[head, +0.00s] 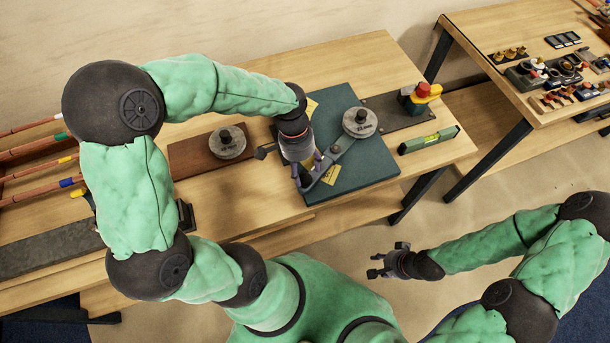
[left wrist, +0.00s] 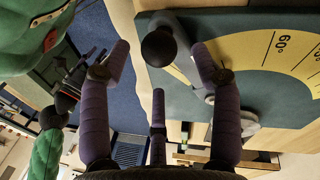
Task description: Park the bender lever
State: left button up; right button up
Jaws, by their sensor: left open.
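The bender stands on a dark teal plate (head: 355,180) on the workbench, with a round grey disc (head: 360,122) near its back right corner. Its grey lever (head: 337,151) runs from the disc toward the lower left, to below my left gripper. My left gripper (head: 307,176) is over the plate's left part, with purple fingers open. In the left wrist view, the lever's black knob (left wrist: 158,47) shows between the spread fingertips, with gaps on both sides. A yellow angle scale (left wrist: 275,55) marked 60 lies beside it. My right gripper (head: 390,262) is open and empty, off the bench's front edge.
A brown plate with another disc (head: 228,142) is left of the teal plate. A green level (head: 428,140) and a red-and-yellow item (head: 421,97) are at the right. Copper tubes (head: 40,148) are racked far left. A second table (head: 540,40) holds small parts.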

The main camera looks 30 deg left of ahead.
aim_at(303, 175)
pick_arm(q)
jog(key=shift+s+d+f, duration=0.1)
jog(key=shift+d+f, duration=0.1)
jog(key=shift+f, duration=0.75)
jog(key=shift+s+d+f, duration=0.1)
jog(key=shift+d+f, duration=0.05)
jog(key=shift+f, duration=0.8)
grip_shut()
